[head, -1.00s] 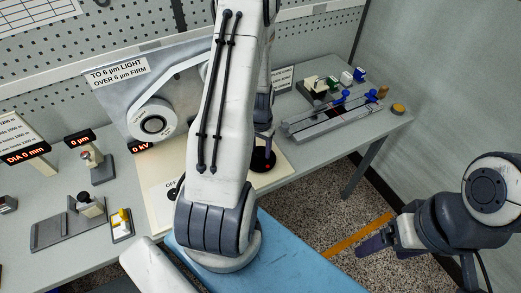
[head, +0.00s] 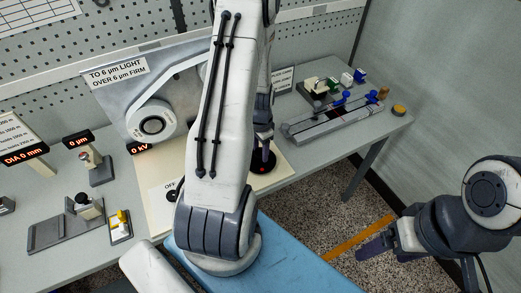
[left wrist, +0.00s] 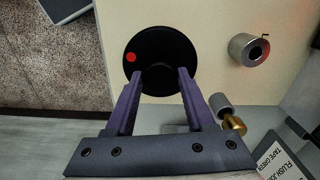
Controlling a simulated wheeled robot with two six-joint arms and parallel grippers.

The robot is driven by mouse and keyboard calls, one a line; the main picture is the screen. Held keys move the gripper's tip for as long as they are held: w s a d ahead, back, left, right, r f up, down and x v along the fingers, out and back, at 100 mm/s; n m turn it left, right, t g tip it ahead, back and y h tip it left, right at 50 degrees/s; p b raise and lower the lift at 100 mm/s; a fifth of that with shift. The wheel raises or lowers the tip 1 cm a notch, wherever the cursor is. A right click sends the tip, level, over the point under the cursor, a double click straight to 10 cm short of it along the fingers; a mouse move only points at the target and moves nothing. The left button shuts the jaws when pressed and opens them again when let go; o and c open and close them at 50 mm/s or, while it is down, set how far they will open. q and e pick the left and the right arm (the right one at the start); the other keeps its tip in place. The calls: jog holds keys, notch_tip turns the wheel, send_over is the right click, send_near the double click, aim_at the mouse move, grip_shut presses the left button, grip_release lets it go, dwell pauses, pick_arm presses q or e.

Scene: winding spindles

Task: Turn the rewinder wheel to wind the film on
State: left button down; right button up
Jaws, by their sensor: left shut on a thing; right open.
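The rewinder wheel is a black disc with a red dot (left wrist: 152,52); it also shows in the head view (head: 262,167) at the front of the cream base. My left gripper (left wrist: 162,73) is at the wheel, its two purple fingers shut on it from the near side in the left wrist view. In the head view the left gripper (head: 263,143) reaches down to the wheel from above. A white film roll (head: 152,121) sits on the upright grey panel, its band running up behind my left arm. My right gripper (head: 374,247) is open and empty over the floor.
A metal cylinder (left wrist: 248,49) and a brass-ended part (left wrist: 234,124) are near the wheel. A grey rail fixture (head: 335,122) stands at the right of the bench. Small gauges stand at the left. My left arm hides the middle.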

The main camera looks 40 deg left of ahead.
aim_at(261, 152)
pick_arm(q)
jog(key=shift+c, duration=1.3)
grip_release()
notch_tip(261, 152, up, 10)
jog(key=b, duration=0.1)
jog(key=shift+r+b, duration=0.25)
jog(key=shift+b, duration=0.15)
